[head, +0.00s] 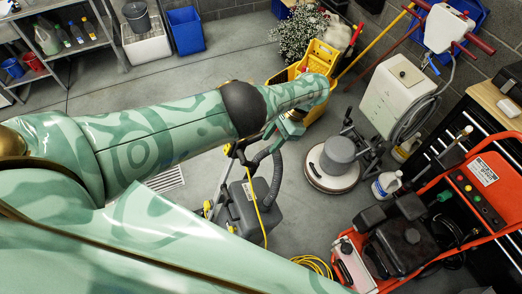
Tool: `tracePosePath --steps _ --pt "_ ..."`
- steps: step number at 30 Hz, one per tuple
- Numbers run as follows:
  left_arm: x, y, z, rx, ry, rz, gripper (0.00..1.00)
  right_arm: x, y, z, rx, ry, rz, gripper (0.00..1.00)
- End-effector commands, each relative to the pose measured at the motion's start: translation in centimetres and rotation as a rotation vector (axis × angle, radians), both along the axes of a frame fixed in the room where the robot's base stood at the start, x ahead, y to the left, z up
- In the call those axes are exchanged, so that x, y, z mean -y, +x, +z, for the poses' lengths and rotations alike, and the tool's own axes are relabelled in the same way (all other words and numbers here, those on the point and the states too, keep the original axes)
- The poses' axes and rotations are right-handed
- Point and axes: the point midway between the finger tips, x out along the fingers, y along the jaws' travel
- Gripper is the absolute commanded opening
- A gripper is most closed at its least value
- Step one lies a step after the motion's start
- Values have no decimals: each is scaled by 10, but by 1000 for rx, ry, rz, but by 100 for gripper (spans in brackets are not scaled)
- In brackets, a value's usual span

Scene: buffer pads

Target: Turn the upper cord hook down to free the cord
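A dark cord (425,112) hangs in loops beside the tank. The upper cord hook is too small to make out. My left gripper (288,128) is left of the buffer and apart from it, partly hidden by my patterned green forearm. Its fingers are too small to tell whether they are open. I see nothing held in it. My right gripper is not in view.
A grey vacuum (243,210) with a black hose and yellow cord (259,213) stands below my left gripper. A yellow mop bucket (318,60) is behind. An orange pressure washer (478,180) and white jug (386,185) are at right. Open floor (230,55) lies at upper left.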

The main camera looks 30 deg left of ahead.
Motion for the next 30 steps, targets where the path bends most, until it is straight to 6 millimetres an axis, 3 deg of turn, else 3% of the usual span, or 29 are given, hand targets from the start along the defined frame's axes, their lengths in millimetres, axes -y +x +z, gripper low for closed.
tracePosePath --steps 6,12,26,30 --pt "12 14 28 0 0 -1 36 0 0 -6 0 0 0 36" --pt "14 17 36 -2 0 0 36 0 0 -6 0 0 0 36" --pt "16 16 34 0 -4 -5 36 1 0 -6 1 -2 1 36" --pt "33 8 4 23 -52 -63 36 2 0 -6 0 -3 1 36"
